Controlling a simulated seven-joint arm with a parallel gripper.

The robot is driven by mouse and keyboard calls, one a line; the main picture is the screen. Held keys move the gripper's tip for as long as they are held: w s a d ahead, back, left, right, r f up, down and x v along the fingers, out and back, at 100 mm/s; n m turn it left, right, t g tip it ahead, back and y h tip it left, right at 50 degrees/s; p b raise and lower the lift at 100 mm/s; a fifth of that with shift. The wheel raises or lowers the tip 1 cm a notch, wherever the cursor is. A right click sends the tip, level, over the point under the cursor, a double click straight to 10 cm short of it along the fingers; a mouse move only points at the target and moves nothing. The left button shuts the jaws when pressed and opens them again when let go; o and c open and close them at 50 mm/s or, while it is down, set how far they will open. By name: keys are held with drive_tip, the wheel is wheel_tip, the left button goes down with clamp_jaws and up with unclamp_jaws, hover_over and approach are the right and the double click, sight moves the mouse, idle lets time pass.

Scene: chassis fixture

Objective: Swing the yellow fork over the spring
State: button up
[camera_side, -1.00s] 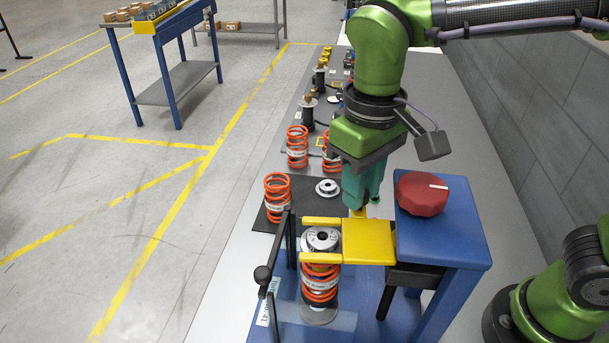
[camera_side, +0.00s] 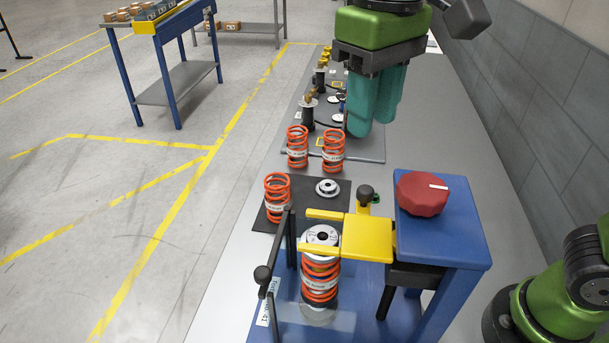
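The yellow fork (camera_side: 367,239) reaches left from the blue fixture. Its two prongs lie on either side of the silver top plate (camera_side: 320,235) of the spring. The orange spring (camera_side: 320,278) stands upright in the fixture below that plate. A black knob (camera_side: 365,193) on a yellow tab rises behind the fork. My gripper (camera_side: 372,128) is raised behind and above the fixture, apart from the fork and knob. Its two teal fingers hang down close together with nothing seen between them; the gap at their tips is hard to judge.
A red dial (camera_side: 422,194) sits on the blue fixture block (camera_side: 452,240). A black guard frame (camera_side: 272,270) stands left of the spring. Other orange springs (camera_side: 277,199) and a silver disc (camera_side: 328,187) stand behind, on dark mats. The grey bench beyond my gripper is clear on the right.

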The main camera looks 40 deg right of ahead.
drive_tip(key=shift+r, duration=2.65)
drive_tip(key=w+d+f+t+y, duration=0.1)
drive_tip(key=w+d+f+t, duration=0.15)
drive_tip(key=d+f, duration=0.4)
drive_tip(key=s+d+f+m+t+y, duration=0.1)
drive_tip(key=s+d+f+m+t, duration=0.3)
drive_tip(key=d+f, duration=0.6)
drive_tip(key=shift+s+d+f+m+t, duration=0.2)
drive_tip(key=shift+s+d+m+t, duration=0.15)
drive_tip(key=shift+s+m, duration=0.5)
drive_tip(key=shift+o, duration=0.2)
drive_tip(key=shift+s+a, duration=0.1)
